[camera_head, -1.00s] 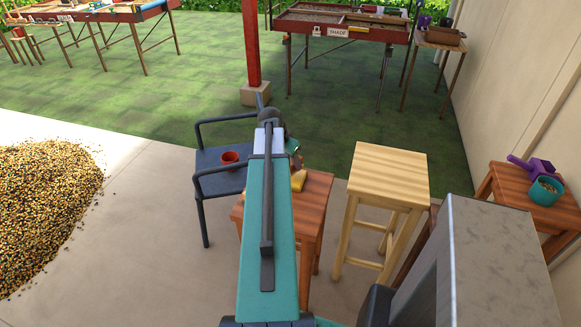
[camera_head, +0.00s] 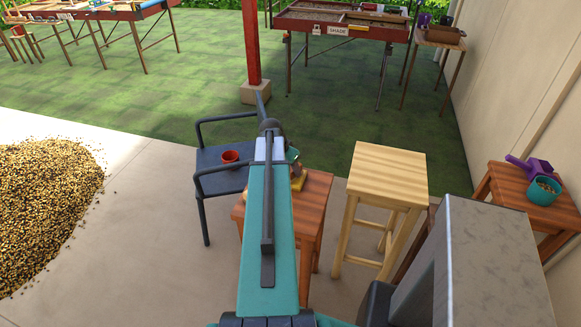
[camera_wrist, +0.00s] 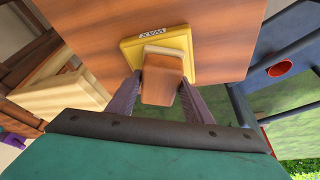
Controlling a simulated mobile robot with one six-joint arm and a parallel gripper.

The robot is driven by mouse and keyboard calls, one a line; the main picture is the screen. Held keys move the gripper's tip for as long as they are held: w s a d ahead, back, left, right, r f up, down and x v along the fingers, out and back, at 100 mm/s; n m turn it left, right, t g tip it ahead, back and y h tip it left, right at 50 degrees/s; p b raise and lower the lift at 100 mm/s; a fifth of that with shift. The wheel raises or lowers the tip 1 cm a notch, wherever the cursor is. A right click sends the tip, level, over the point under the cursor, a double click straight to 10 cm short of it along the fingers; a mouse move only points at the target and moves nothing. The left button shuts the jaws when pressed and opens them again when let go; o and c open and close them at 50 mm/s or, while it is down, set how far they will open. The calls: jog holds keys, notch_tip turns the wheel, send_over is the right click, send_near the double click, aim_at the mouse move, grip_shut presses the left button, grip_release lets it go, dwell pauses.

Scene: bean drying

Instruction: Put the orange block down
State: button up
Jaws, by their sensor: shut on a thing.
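My gripper (camera_wrist: 160,92) is shut on the orange block (camera_wrist: 162,80), which looks brownish orange and sits between the two fingers in the wrist view. Just beyond it is a yellow square piece (camera_wrist: 187,43) with a small printed label, lying on the wooden table (camera_wrist: 95,30). A paler tan layer shows between block and yellow piece. I cannot tell whether the block touches it. In the head view my arm covers much of the table (camera_head: 312,205), and the yellow piece (camera_head: 298,184) shows just right of the arm.
A dark blue chair (camera_head: 208,160) with a red cup (camera_head: 230,156) stands close behind the table on the left. A pale wooden stool (camera_head: 388,175) stands to the right. A grey-topped box (camera_head: 490,250) is at front right. Spread beans (camera_head: 45,205) lie far left.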

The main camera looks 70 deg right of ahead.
jog(key=shift+f, duration=0.15)
jog(key=o, duration=1.1)
jog(key=shift+r, duration=0.25)
jog(key=b+v, duration=0.2)
jog(key=v, duration=1)
jog(key=shift+b, duration=0.35)
jog(key=shift+w, duration=0.1)
